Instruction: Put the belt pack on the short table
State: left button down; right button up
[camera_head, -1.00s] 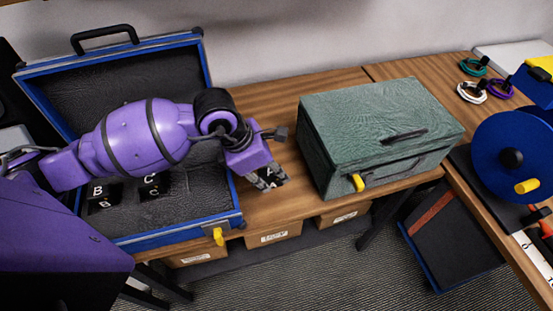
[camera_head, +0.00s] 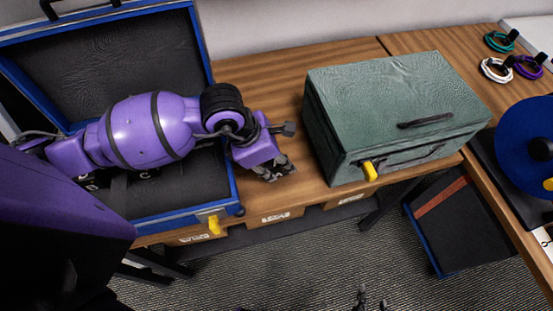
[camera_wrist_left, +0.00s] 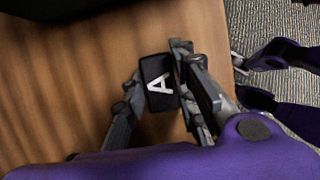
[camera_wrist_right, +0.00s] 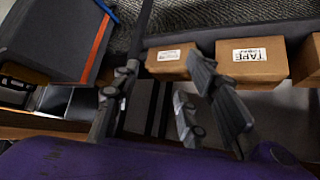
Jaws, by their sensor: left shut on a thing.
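The belt pack (camera_wrist_left: 158,82) is a small black block with a white letter A. My left gripper (camera_head: 278,171) is shut on it, with a finger on each side in the left wrist view. It is over the wooden table (camera_head: 282,105), in the gap between the open blue-edged case and the green case; I cannot tell whether the pack touches the wood. Fingers mostly cover the pack in the head view. My right gripper (camera_head: 371,300) is low at the bottom edge of the head view, its fingers apart and empty in the right wrist view (camera_wrist_right: 160,85).
The open case (camera_head: 205,205), with lettered black packs inside, lies under my left arm. The closed green case (camera_head: 390,115) stands just right of my left gripper. Cardboard boxes (camera_wrist_right: 250,62) sit below the table. A second wooden table (camera_head: 450,42) with coiled cables is at the right.

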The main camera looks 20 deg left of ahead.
pick_arm(q)
jog(key=c, duration=1.4)
grip_release()
jog(key=shift+w+a+f, duration=0.1)
jog(key=shift+f, duration=0.05)
jog(key=shift+r, duration=0.45)
jog(key=v, duration=1.1)
jog(key=shift+r+p, duration=0.25)
jog(key=shift+p, duration=0.1)
